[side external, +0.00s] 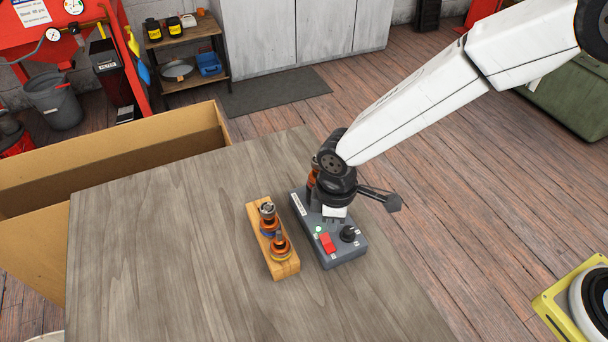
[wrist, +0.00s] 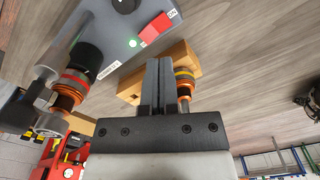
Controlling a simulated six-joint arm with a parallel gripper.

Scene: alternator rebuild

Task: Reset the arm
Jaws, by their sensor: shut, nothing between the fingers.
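My gripper (wrist: 157,84) is shut and empty; its two dark fingers are pressed together in the wrist view. In the side view my wrist is above the far end of a grey control box (side external: 343,252), and the fingertips cannot be made out. The box has a red switch (side external: 327,243), a black knob (side external: 348,233) and a lit green lamp (wrist: 134,42). A part with copper and red bands (wrist: 70,88) stands at the box's far end, partly hidden by my arm in the side view.
A wooden block (side external: 287,269) left of the box holds upright copper-banded parts (side external: 280,248). The table (side external: 160,250) is clear to the left and front. An open cardboard box (side external: 110,155) stands beyond the table's left edge. Shelves and cabinets are far behind.

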